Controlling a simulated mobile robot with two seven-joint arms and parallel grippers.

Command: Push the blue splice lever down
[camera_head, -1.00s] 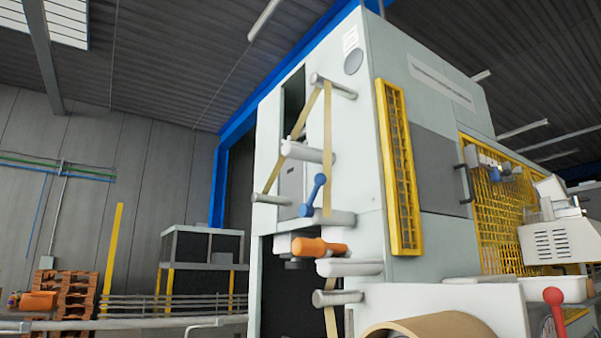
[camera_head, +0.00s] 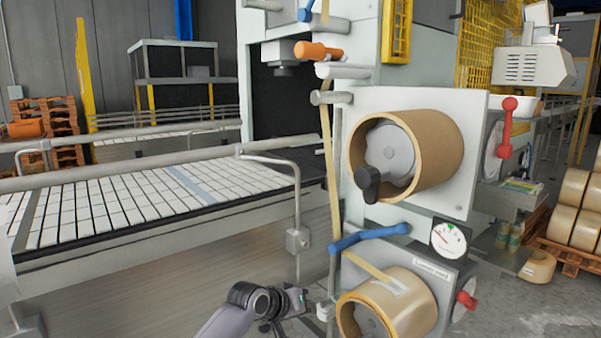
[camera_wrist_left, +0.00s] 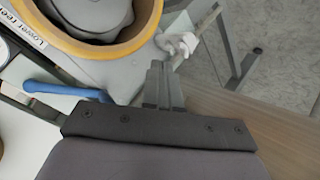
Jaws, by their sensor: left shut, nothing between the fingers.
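A blue lever (camera_head: 306,13) with a rounded end is at the top edge of the head view, on the machine's upper part; its upper part is cut off. A second blue bar (camera_head: 370,237) runs above the lower tape roll, and a blue bar also shows at left in the left wrist view (camera_wrist_left: 65,91). I cannot tell from labels which is the splice lever. My left gripper (camera_head: 318,306) is low, left of the lower tape roll and well below the upper lever. In the left wrist view its fingers (camera_wrist_left: 162,72) are shut and empty. My right gripper is not in view.
An orange handle (camera_head: 318,50) and white rollers sit below the upper lever. The upper tape roll (camera_head: 428,150) and lower tape roll (camera_head: 402,302) project from the machine. Red handles (camera_head: 507,128) are at right. A conveyor (camera_head: 120,205) with a rail fills the left.

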